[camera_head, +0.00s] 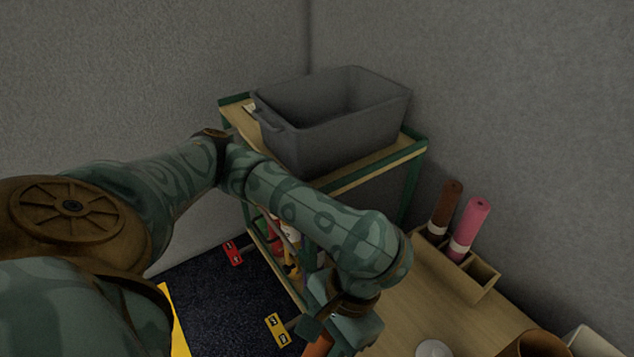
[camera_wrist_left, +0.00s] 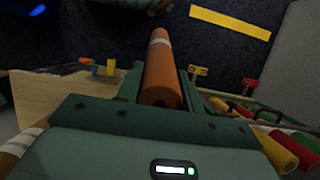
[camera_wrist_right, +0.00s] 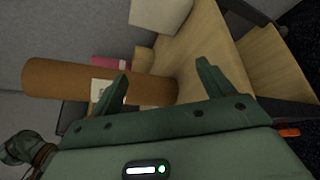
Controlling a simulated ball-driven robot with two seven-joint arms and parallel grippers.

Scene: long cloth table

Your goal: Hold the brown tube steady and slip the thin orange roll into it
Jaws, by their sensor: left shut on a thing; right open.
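The thin orange roll (camera_wrist_left: 160,62) has a pale band and is held in my left gripper (camera_wrist_left: 158,85), whose fingers are shut around it. In the head view the left gripper (camera_head: 342,322) is off the table's left edge, with part of the orange roll (camera_head: 318,345) showing below it. The wide brown tube (camera_head: 536,344) stands at the bottom right of the head view, cut off by the frame. In the right wrist view the brown tube (camera_wrist_right: 65,80), with a white label, lies beyond my open, empty right gripper (camera_wrist_right: 163,63). The right gripper is outside the head view.
A wooden holder (camera_head: 482,280) on the table (camera_head: 415,320) carries a dark brown roll (camera_head: 447,206) and a pink roll (camera_head: 470,222). A white box (camera_head: 592,341) stands next to the tube. A grey bin (camera_head: 335,125) sits on a green-framed cart. A white round thing (camera_head: 433,348) lies on the table.

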